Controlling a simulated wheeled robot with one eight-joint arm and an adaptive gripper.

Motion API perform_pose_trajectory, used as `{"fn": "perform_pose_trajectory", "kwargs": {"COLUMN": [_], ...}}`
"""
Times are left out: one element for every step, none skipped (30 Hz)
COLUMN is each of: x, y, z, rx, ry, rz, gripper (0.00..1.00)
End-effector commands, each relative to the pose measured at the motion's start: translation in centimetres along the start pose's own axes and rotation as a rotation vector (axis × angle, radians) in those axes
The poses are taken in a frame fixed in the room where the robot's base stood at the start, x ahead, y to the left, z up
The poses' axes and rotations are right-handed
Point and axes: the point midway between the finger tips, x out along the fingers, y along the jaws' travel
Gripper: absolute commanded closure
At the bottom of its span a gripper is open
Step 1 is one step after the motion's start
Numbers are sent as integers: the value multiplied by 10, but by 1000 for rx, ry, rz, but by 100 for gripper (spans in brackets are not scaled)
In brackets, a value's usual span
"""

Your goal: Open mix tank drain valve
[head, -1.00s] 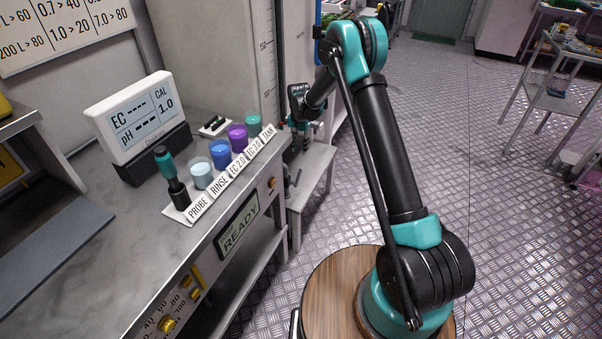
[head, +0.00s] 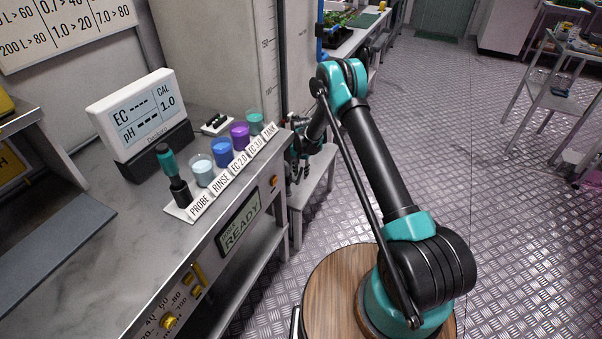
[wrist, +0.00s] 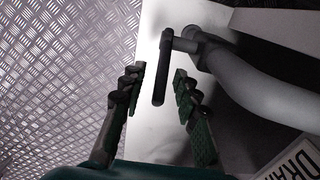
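The drain valve shows in the wrist view as a dark lever handle (wrist: 163,68) joined by a short stem to a grey pipe (wrist: 240,85). My gripper (wrist: 160,80) is open, with one finger on each side of the handle. A gap shows between each finger and the handle, so it looks untouched. In the head view my gripper (head: 300,165) is down beside the bench end, and the valve is hidden or too small to make out there. The mix tank (head: 215,50) is the tall pale body behind the bench, with a level scale on its side.
A label reading "DRAI" (wrist: 295,160) is partly in the wrist view. A low stand (head: 318,175) is under my gripper. The bench (head: 130,250) on the left holds a meter (head: 140,115) and a row of cups. Open metal floor (head: 510,220) lies to the right.

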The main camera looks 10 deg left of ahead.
Motion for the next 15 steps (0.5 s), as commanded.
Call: {"fn": "perform_pose_trajectory", "kwargs": {"x": [1,2,2,2,2,2,2,2,2,2,2,1,1,1,1], "y": [0,0,0,0,0,0,0,0,0,0,0,0,0,0,0], "z": [0,0,0,0,0,0,0,0,0,0,0,0,0,0,0], "rx": [0,0,0,0,0,0,0,0,0,0,0,0,0,0,0], "ry": [0,0,0,0,0,0,0,0,0,0,0,0,0,0,0], "rz": [0,0,0,0,0,0,0,0,0,0,0,0,0,0,0], "gripper": [69,69,69,69,69,69,69,69,73,76,80,85,89,93,98]}}
